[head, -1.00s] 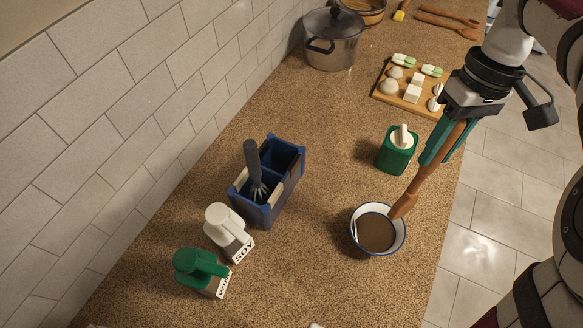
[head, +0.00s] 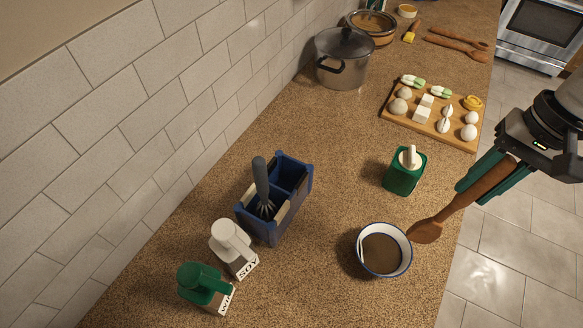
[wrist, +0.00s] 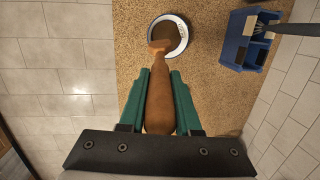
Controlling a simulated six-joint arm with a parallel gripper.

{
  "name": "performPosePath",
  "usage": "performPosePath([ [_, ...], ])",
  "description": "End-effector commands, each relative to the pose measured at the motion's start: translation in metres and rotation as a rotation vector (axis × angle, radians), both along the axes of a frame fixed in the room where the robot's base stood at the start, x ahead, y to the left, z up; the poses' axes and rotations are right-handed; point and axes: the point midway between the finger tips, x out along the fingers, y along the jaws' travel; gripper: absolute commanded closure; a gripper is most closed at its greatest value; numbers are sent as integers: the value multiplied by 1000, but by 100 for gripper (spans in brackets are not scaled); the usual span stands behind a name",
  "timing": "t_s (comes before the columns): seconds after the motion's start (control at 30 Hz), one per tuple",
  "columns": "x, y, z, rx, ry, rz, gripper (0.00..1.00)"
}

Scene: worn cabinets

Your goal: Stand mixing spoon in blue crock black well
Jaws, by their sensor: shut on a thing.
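My gripper (head: 490,176) is shut on the handle of the wooden mixing spoon (head: 455,205), off the right edge of the counter. The spoon tilts down to the left, its head close to the right rim of a white bowl of brown liquid (head: 383,249); whether they touch I cannot tell. In the wrist view the spoon (wrist: 160,95) lies between the green fingers and its head overlaps the bowl. The blue crock (head: 275,221) stands left of the bowl, with a grey-handled whisk (head: 262,184) in its near well. Its far well looks empty; black lining is hard to tell.
A green dispenser (head: 405,172) stands behind the bowl. White (head: 233,245) and green (head: 204,285) bottles stand in front of the crock. A food board (head: 436,110) and a pot (head: 343,62) are farther back. Counter between crock and bowl is clear.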

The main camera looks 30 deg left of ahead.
Motion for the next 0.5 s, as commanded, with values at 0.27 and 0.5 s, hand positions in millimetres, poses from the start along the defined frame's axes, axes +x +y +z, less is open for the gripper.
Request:
performPosePath([
  [0.27,0,0,0,0,0,1,100],
  [0.5,10,25,3,-8,-20,9,100],
])
